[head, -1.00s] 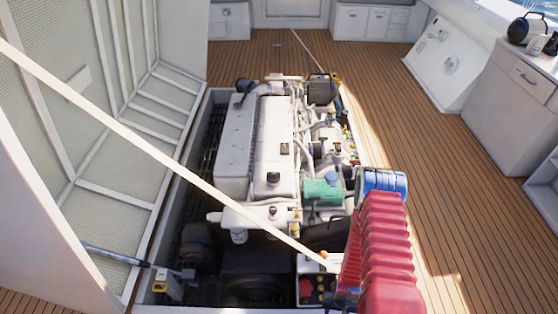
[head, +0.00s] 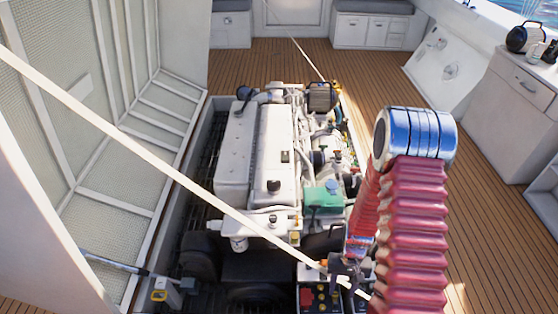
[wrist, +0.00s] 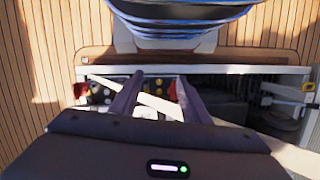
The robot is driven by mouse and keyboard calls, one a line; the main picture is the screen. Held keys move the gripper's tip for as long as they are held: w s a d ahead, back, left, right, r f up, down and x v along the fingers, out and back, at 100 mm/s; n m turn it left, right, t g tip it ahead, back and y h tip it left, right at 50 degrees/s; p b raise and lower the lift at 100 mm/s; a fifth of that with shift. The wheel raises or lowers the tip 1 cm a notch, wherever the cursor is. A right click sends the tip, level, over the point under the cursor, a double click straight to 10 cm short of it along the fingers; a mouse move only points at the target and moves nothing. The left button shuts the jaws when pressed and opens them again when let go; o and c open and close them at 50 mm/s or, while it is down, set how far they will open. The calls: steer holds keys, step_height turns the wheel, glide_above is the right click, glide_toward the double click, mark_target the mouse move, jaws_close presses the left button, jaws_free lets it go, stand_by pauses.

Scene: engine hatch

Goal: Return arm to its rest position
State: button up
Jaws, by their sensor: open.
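My arm, with red ribbed sleeves and a blue joint, rises at the right of the head view and bends back down. My gripper (head: 345,283) hangs low beside the near end of the engine, partly hidden by the arm and small there. In the wrist view its two dark fingers (wrist: 160,78) stand apart with nothing gripped. A pale strap (wrist: 152,101) shows across the gap between them; I cannot tell how far below it lies. In the head view the strap (head: 180,178) runs diagonally from upper left to the gripper area.
The white engine (head: 262,155) sits in the open floor hatch. A green tank (head: 323,196) is on its near right side. A battery with red caps (head: 319,298) lies low by the gripper. The raised hatch lid (head: 95,130) stands left. Wooden deck (head: 385,75) is clear behind and right.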

steer(key=s+a+r+t, duration=0.1)
steer(key=s+r+t, duration=0.1)
steer(key=r, duration=1.4)
steer(key=s+a+r+n+t, duration=0.1)
steer(key=s+a+r+t, duration=0.1)
steer(key=r, duration=1.4)
steer(key=s+a+r+t, duration=0.2)
steer(key=s+r+t, duration=0.1)
steer(key=r, duration=1.3)
steer(key=shift+s+n+t, duration=0.2)
steer(key=shift+n+t, duration=0.2)
steer(key=shift+t, duration=0.2)
steer(key=shift+f, duration=0.1)
steer(key=shift+c, duration=0.3)
